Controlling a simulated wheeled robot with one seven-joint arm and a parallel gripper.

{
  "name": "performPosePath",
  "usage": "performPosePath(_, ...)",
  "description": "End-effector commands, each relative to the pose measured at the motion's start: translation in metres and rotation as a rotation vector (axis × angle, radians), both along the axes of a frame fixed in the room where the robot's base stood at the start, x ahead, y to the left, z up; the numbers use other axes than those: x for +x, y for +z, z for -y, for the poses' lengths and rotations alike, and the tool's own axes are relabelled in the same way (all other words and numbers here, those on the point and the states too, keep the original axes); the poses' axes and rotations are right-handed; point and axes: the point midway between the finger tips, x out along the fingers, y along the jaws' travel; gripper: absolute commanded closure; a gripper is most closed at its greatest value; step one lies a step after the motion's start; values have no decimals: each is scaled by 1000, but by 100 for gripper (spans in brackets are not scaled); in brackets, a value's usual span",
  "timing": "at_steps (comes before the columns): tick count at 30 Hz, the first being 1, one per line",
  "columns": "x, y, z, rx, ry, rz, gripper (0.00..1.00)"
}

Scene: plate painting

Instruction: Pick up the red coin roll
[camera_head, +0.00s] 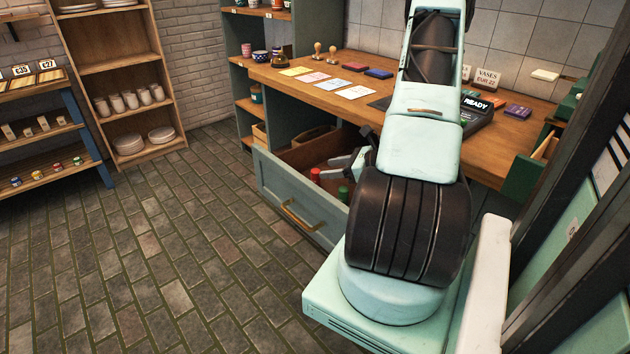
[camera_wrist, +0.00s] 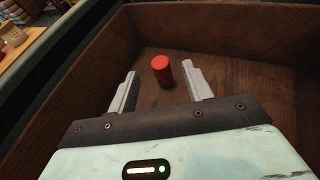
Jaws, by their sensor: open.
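The red coin roll (camera_wrist: 162,72) stands upright on the brown floor of the open drawer in the wrist view. In the head view its top shows as a small red cylinder (camera_head: 315,175) inside the drawer (camera_head: 290,207). My gripper (camera_wrist: 160,80) is open, with one finger to the left of the roll and one to the right. The roll appears between or just beyond the fingertips, with gaps on both sides. In the head view my gripper (camera_head: 340,166) reaches into the drawer, partly hidden by my arm.
A green roll (camera_head: 343,192) stands in the drawer to the right of the red one. The drawer walls surround my gripper. The wooden counter (camera_head: 300,87) above holds cards, stamps and a card terminal (camera_head: 478,108). Open floor (camera_head: 170,250) lies to the left.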

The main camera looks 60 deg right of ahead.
Motion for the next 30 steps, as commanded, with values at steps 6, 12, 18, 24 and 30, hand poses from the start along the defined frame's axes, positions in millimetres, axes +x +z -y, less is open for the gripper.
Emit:
performPosePath(6, 23, -12, -5, 4, 4, -1, 50)
performPosePath(12, 47, -24, -8, 0, 3, 0, 50)
performPosePath(18, 53, -27, -9, 0, 1, 0, 50)
performPosePath(24, 53, -27, -9, 0, 0, 0, 72)
performPosePath(30, 53, -26, -9, 0, 0, 1, 100)
